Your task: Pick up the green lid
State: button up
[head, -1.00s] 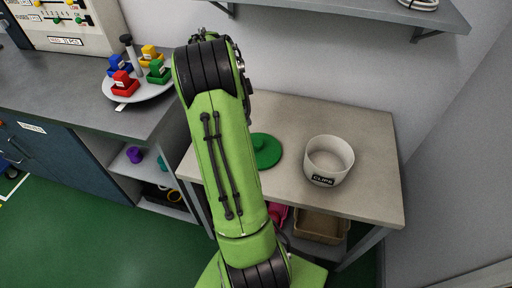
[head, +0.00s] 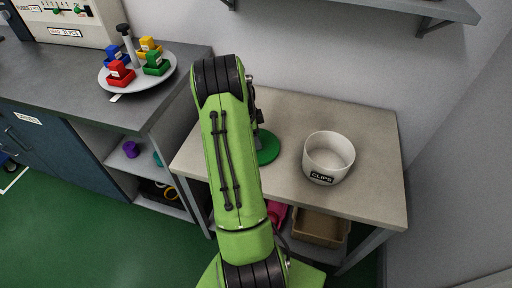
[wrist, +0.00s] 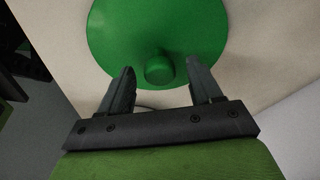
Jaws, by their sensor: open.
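The green lid (head: 268,149) lies flat on the beige table, partly hidden behind my arm in the head view. In the wrist view the lid (wrist: 112,30) is a round green disc with a raised knob (wrist: 159,68) at its middle. My gripper (wrist: 160,78) is open, with one dark finger on each side of the knob and gaps between. I cannot tell how far the fingertips are above the lid. The head view hides the gripper behind my arm.
A white tub (head: 327,158) labelled CLIPS stands on the table (head: 375,125) right of the lid. A wall shelf (head: 400,8) hangs above. A round tray (head: 136,81) with coloured blocks sits on the left counter. A tan bin (head: 318,228) is under the table.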

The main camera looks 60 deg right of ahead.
jog(key=shift+s+d+f, duration=0.1)
jog(key=shift+f, duration=0.6)
jog(key=shift+r, duration=0.1)
jog(key=c, duration=1.1)
